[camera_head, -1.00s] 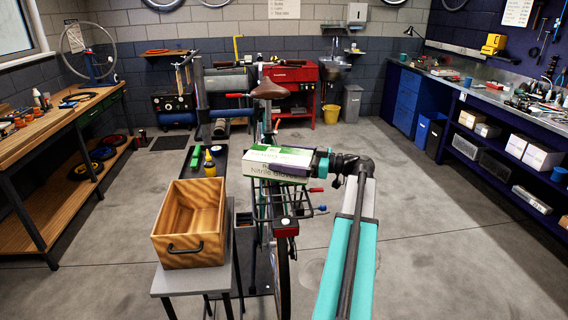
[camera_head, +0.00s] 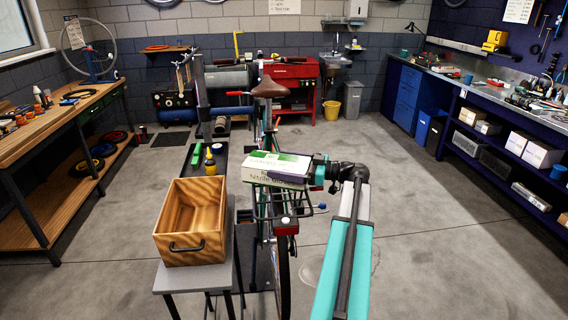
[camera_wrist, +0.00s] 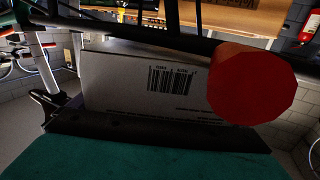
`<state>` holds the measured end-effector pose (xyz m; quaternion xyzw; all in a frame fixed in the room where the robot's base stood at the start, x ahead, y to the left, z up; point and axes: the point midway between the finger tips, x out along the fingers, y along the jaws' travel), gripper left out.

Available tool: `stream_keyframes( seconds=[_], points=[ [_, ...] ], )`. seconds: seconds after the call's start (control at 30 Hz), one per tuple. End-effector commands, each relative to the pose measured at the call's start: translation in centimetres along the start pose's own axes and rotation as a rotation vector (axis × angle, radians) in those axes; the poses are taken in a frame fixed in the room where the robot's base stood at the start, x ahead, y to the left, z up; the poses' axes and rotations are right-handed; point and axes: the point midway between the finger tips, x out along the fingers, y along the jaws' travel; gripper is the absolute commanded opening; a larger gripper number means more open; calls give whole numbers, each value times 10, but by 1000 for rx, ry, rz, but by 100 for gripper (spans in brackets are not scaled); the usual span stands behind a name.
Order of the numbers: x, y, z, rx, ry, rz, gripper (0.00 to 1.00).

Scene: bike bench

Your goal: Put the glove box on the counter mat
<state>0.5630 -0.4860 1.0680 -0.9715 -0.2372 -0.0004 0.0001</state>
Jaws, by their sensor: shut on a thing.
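The glove box (camera_head: 265,165) is a white and green carton with "Nitrile Gloves" lettering. In the head view it is held in the air, over or in front of the bicycle's rear rack. My gripper (camera_head: 314,170) is shut on its right end. In the wrist view, a barcoded face of the glove box (camera_wrist: 150,85) sits against my gripper (camera_wrist: 155,130). The fingertips are largely hidden. I cannot clearly make out the counter mat in these frames.
An open wooden box (camera_head: 192,225) stands on a small grey stool (camera_head: 168,281) at left. The bicycle (camera_head: 283,255) stands right beside it. A wooden bench (camera_head: 58,120) lines the left; a blue counter (camera_head: 462,82) lines the right. Floor at right is open.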

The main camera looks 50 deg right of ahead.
Motion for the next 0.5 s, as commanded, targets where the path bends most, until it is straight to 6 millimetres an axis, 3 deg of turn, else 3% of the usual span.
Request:
stream_keyframes(
  seconds=[0.5],
  points=[
    [-1, 0, 4, -1, 2, 1, 60]
  ],
)
